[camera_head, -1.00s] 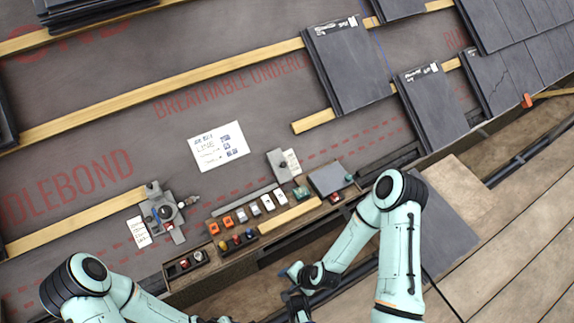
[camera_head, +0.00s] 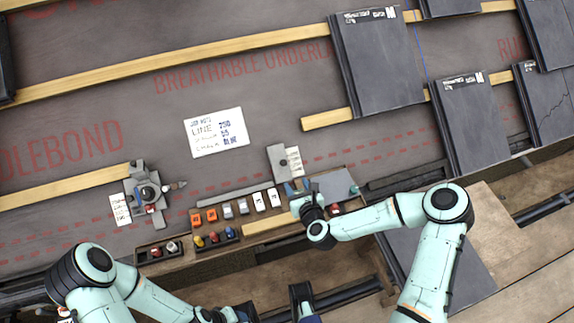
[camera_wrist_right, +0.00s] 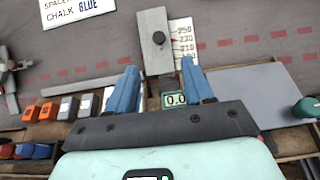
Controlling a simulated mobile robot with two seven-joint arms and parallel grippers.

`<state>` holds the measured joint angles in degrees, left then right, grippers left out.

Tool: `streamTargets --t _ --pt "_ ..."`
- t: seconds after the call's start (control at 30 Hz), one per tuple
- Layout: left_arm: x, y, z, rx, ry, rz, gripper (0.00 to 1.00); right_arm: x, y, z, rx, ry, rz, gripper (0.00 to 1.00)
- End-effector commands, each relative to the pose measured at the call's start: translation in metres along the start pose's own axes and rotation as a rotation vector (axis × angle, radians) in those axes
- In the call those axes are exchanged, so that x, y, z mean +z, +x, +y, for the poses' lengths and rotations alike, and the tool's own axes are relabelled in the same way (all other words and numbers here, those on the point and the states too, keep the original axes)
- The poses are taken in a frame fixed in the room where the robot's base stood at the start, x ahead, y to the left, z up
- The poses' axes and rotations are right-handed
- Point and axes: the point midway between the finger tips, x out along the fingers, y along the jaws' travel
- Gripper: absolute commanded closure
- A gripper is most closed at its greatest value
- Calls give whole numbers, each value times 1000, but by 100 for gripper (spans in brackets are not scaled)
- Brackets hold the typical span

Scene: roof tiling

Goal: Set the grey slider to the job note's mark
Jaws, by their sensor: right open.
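The grey slider (camera_head: 278,162) is a flat upright bar with a dark round knob, on the gauge beside a white number scale (camera_head: 294,160). In the right wrist view the slider (camera_wrist_right: 153,45) stands just left of the scale (camera_wrist_right: 184,42), which shows 250, 230, 210 and lower marks. The white job note (camera_head: 217,132) lies on the underlay; its line figure is too small to read surely. My right gripper (camera_wrist_right: 160,78) is open and empty, its blue fingers just below the slider's lower end, apart. My left gripper is cut off at the bottom edge, its fingers unclear.
A small display reading 0.0 (camera_wrist_right: 175,100) shows between the right fingers. The wooden tray (camera_head: 190,253) holds orange, grey and white blocks and chalk bottles. A grey plate (camera_head: 336,185) lies right of the gauge. A clamp-like tool (camera_head: 147,192) stands at left. Slates (camera_head: 380,65) lie upper right.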

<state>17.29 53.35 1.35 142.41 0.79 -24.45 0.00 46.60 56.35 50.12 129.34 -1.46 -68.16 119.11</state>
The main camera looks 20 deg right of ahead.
Motion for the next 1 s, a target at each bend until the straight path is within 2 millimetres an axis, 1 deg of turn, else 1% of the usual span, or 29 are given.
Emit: streamTargets --t 0.17,0.4,0.5,0.6,0.7,0.8,1.0 --pt "-2 4 -1 1 0 5 48 -1 28 1 0 -2 1 48" --pt "-6 11 -2 3 1 16 48 -2 80 2 2 -4 2 48" --pt "-9 14 -2 4 1 23 48 -3 98 2 2 -5 3 48" --pt "-13 16 -3 4 1 33 48 -3 112 2 3 -5 3 48" --pt "-16 17 -4 3 0 42 48 -2 121 2 3 -5 3 48" --pt "-18 18 -4 3 -1 47 48 -2 126 2 4 -6 4 48" --pt "-18 18 -4 3 -1 49 48 -2 128 2 4 -6 4 48"
